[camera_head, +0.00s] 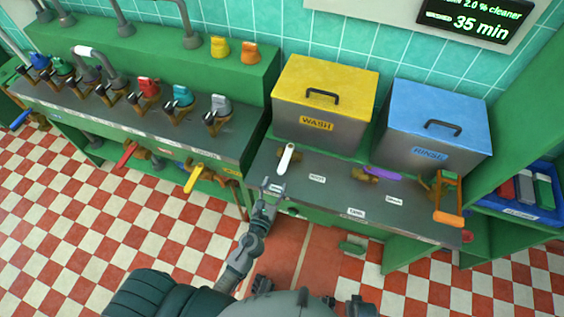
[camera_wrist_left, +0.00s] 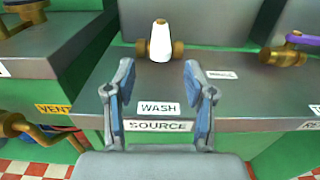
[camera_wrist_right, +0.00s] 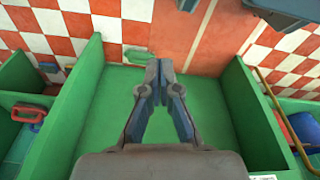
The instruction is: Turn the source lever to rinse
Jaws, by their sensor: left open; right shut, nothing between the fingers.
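The source lever (camera_head: 286,158) is a white handle on a brass valve, on the grey counter in front of the yellow-lidded WASH box. In the left wrist view the lever (camera_wrist_left: 160,44) points toward me, toward the WASH label (camera_wrist_left: 159,108) and the SOURCE label (camera_wrist_left: 161,126). A small label, too blurred to read surely, lies to its right (camera_wrist_left: 222,75). My left gripper (camera_head: 274,187) is open and empty, just in front of the lever and apart from it; its fingers (camera_wrist_left: 159,78) flank the lever in that view. My right gripper (camera_wrist_right: 159,68) is shut and empty above a green shelf.
A purple lever (camera_head: 382,173) sits to the right, before the blue-lidded RINSE box (camera_head: 434,125). An orange-handled brass piece (camera_head: 448,218) stands at the counter's right end. A yellow lever (camera_head: 194,179) juts out at the left. The counter between the valves is clear.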

